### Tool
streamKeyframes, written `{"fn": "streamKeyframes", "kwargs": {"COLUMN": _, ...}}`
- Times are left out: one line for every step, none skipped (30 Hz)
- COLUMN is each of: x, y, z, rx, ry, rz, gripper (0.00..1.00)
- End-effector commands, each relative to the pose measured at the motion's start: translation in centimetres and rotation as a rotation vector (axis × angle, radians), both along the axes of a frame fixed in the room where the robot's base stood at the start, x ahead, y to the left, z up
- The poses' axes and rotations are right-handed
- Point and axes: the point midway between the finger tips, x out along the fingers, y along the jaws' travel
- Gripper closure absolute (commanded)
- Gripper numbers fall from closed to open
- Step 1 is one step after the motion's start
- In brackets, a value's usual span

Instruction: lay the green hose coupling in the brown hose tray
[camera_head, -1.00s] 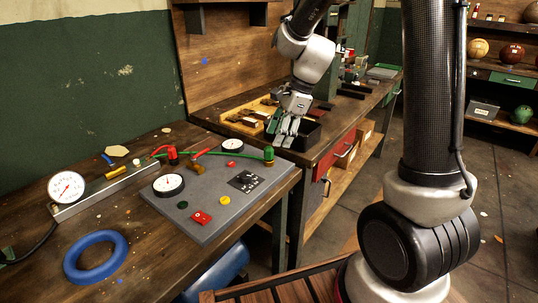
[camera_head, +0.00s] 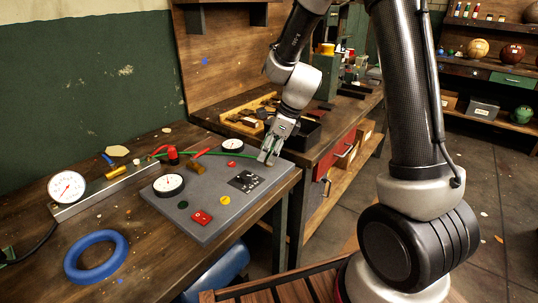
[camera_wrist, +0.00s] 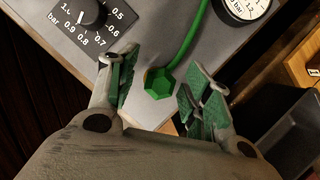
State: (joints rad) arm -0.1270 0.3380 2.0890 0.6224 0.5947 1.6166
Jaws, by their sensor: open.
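The green hose coupling (camera_wrist: 158,83) is a faceted green piece at the end of a green hose (camera_wrist: 190,42). In the wrist view it stands at the edge of the grey panel (camera_wrist: 145,28). My gripper (camera_wrist: 160,70) is open, with one finger on each side of the coupling and gaps showing. In the head view my gripper (camera_head: 268,157) is over the panel's far right corner and hides the coupling. A brown wooden tray (camera_head: 228,124) with brown pieces in it is on the farther bench. I cannot tell for sure that it is the hose tray.
A dark open bin (camera_head: 311,130) is beside the wooden tray; a dark bin also shows in the wrist view (camera_wrist: 295,135). A dial gauge (camera_head: 232,146) and a black knob plate (camera_head: 246,181) are on the panel near my gripper. A blue ring (camera_head: 80,273) lies at the left.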

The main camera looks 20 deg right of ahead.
Motion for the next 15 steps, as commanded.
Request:
{"fn": "streamKeyframes", "kwargs": {"x": 0.0, "y": 0.0, "z": 0.02, "rx": 0.0, "ry": 0.0, "rz": 0.0, "gripper": 0.5}}
{"fn": "streamKeyframes", "kwargs": {"x": 0.0, "y": 0.0, "z": 0.03, "rx": 0.0, "ry": 0.0, "rz": 0.0, "gripper": 0.5}}
{"fn": "streamKeyframes", "kwargs": {"x": 0.0, "y": 0.0, "z": 0.03, "rx": 0.0, "ry": 0.0, "rz": 0.0, "gripper": 0.5}}
{"fn": "streamKeyframes", "kwargs": {"x": 0.0, "y": -0.01, "z": 0.04, "rx": 0.0, "ry": 0.0, "rz": 0.0, "gripper": 0.54}}
{"fn": "streamKeyframes", "kwargs": {"x": 0.0, "y": -0.01, "z": 0.04, "rx": 0.0, "ry": 0.0, "rz": 0.0, "gripper": 0.59}}
{"fn": "streamKeyframes", "kwargs": {"x": 0.0, "y": -0.01, "z": 0.05, "rx": 0.0, "ry": 0.0, "rz": 0.0, "gripper": 0.67}}
{"fn": "streamKeyframes", "kwargs": {"x": 0.0, "y": -0.01, "z": 0.05, "rx": 0.0, "ry": 0.0, "rz": 0.0, "gripper": 0.72}}
{"fn": "streamKeyframes", "kwargs": {"x": 0.0, "y": -0.01, "z": 0.05, "rx": 0.0, "ry": 0.0, "rz": 0.0, "gripper": 0.78}}
{"fn": "streamKeyframes", "kwargs": {"x": 0.0, "y": -0.01, "z": 0.05, "rx": 0.0, "ry": 0.0, "rz": 0.0, "gripper": 0.85}}
{"fn": "streamKeyframes", "kwargs": {"x": -0.01, "y": 0.0, "z": 0.05, "rx": 0.0, "ry": 0.0, "rz": 0.0, "gripper": 0.9}}
{"fn": "streamKeyframes", "kwargs": {"x": -0.01, "y": -0.01, "z": 0.06, "rx": 0.0, "ry": 0.0, "rz": 0.0, "gripper": 0.96}}
{"fn": "streamKeyframes", "kwargs": {"x": -0.01, "y": -0.01, "z": 0.06, "rx": 0.0, "ry": 0.0, "rz": 0.0, "gripper": 1.0}}
{"fn": "streamKeyframes", "kwargs": {"x": -0.01, "y": -0.01, "z": 0.06, "rx": 0.0, "ry": 0.0, "rz": 0.0, "gripper": 1.0}}
{"fn": "streamKeyframes", "kwargs": {"x": -0.01, "y": -0.01, "z": 0.06, "rx": 0.0, "ry": 0.0, "rz": 0.0, "gripper": 1.0}}
{"fn": "streamKeyframes", "kwargs": {"x": -0.01, "y": -0.01, "z": 0.06, "rx": 0.0, "ry": 0.0, "rz": 0.001, "gripper": 1.0}}
